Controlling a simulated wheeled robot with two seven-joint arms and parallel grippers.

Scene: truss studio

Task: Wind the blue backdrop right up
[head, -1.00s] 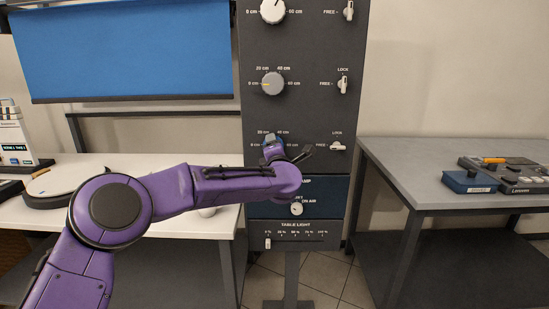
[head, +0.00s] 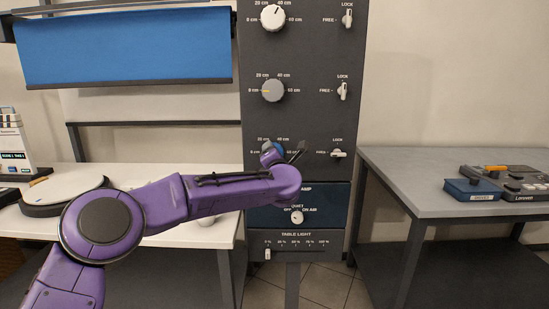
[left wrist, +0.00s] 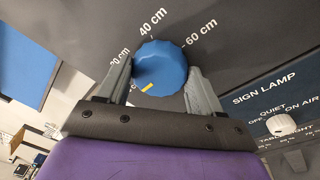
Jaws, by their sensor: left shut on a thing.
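The blue backdrop (head: 122,50) hangs at upper left in the head view, with a dark bar along its lower edge. The blue knob (left wrist: 160,62) is the third one down on the dark panel; my left arm partly hides it in the head view. My left gripper (left wrist: 158,80) is shut on this knob, one finger on each side. The knob's yellow mark (left wrist: 147,87) points to the lower left, past the 20 cm label. The lever beside the blue knob (head: 338,153) lies level, towards FREE. My right gripper is not in view.
Above are a grey knob (head: 273,90) and a white knob (head: 273,17), each with its lever upright at LOCK. Below are the sign lamp knob (head: 297,217) and table light slider (head: 267,254). A grey table (head: 420,190) stands at right.

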